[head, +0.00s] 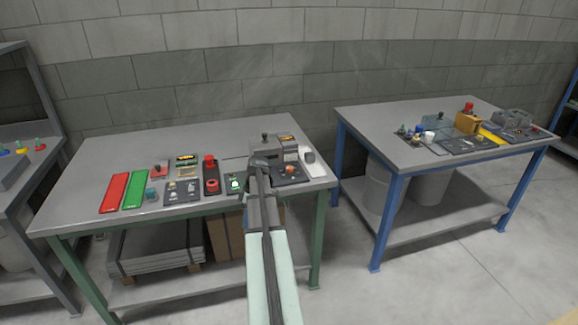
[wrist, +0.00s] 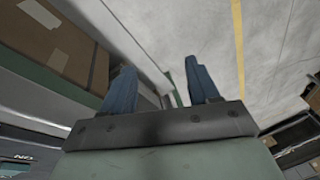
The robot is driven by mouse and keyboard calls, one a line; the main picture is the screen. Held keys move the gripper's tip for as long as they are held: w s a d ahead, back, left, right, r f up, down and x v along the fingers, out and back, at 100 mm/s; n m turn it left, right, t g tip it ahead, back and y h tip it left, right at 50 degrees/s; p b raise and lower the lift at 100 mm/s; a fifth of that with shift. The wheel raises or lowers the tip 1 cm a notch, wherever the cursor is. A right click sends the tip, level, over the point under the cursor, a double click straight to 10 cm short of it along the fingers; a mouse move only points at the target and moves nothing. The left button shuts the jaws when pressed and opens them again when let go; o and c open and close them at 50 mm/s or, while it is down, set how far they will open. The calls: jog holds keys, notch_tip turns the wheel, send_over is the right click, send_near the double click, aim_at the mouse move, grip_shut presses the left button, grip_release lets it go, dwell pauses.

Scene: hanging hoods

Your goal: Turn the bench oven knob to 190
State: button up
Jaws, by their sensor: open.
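No device can be surely read as the bench oven, and no 190 mark is legible. On the green-legged table, a dark panel with a small orange-brown knob (head: 290,169) lies right of my arm. A grey block (head: 290,151) stands just behind it, and a small black knob (head: 265,137) shows near the arm's far end. My arm covers part of this area. In the wrist view my gripper (wrist: 160,88) is open, its two blue fingers apart with nothing between them. It faces the floor and the table's lower shelf. Its fingers cannot be made out in the head view.
The green-legged table (head: 110,160) also holds red and green strips (head: 115,192), a red-topped device (head: 210,174) and a green-lit button (head: 235,184). A blue-legged table (head: 380,130) with more devices stands right. A cardboard box (wrist: 62,45) sits below, beside open floor.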

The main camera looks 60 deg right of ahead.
jog(key=s+d+r+h, duration=0.1)
jog(key=s+d+r, duration=0.1)
jog(key=d+r, duration=0.95)
jog(key=m+g+h, duration=0.1)
send_near(289, 167)
jog(key=f, duration=0.8)
jog(key=shift+a+f, duration=0.4)
jog(key=shift+c, duration=0.3)
jog(key=c, duration=1)
